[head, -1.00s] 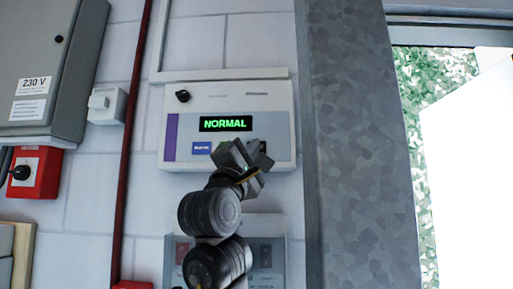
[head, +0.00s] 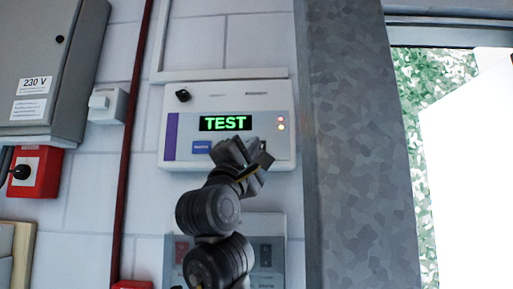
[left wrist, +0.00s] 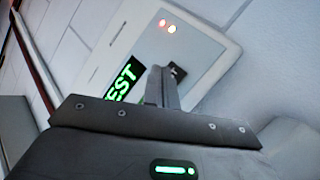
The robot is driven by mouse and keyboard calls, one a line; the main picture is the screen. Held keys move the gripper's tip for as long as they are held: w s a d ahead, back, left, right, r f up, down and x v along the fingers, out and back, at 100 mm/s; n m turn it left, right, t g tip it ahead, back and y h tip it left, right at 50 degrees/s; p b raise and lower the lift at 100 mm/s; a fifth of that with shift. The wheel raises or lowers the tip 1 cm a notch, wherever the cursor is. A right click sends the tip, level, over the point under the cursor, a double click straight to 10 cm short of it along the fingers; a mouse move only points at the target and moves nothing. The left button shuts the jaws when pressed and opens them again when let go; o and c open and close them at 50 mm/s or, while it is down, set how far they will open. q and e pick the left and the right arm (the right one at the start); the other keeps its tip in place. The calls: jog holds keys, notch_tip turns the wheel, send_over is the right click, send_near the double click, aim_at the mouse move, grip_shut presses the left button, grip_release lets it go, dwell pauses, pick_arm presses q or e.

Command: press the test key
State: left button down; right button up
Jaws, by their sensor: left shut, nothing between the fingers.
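The white alarm panel (head: 185,112) is on the wall, with a purple stripe, a black knob and a blue key (head: 201,147). Its display (head: 226,123) reads TEST in green. Two small lamps (head: 280,123) right of the display are lit. My left gripper (head: 262,152) is shut and empty, its fingertips in front of the panel's lower right. In the left wrist view the shut fingers (left wrist: 163,85) reach to a dark key (left wrist: 177,70) on the panel, mostly hidden by them. I cannot tell whether they still touch it. My right gripper is not in view.
Below the panel is a grey box (head: 268,252), partly behind my arm. A galvanised post (head: 350,150) stands close on the right. A red pipe (head: 131,130), a white switch (head: 106,104), a red box (head: 37,172) and a grey cabinet (head: 60,75) are left.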

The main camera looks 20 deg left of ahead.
pick_arm(q)
jog(key=shift+s, duration=0.1)
jog(key=shift+s+d+b, duration=0.2)
jog(key=shift+s+d, duration=0.1)
jog(key=shift+s, duration=0.6)
jog(key=shift+s+d+b, duration=0.25)
jog(key=shift+s+d, duration=0.05)
jog(key=shift+s, duration=0.65)
jog(key=shift+s+d+b, duration=0.2)
jog(key=shift+s+d, duration=0.1)
jog(key=shift+s, duration=0.6)
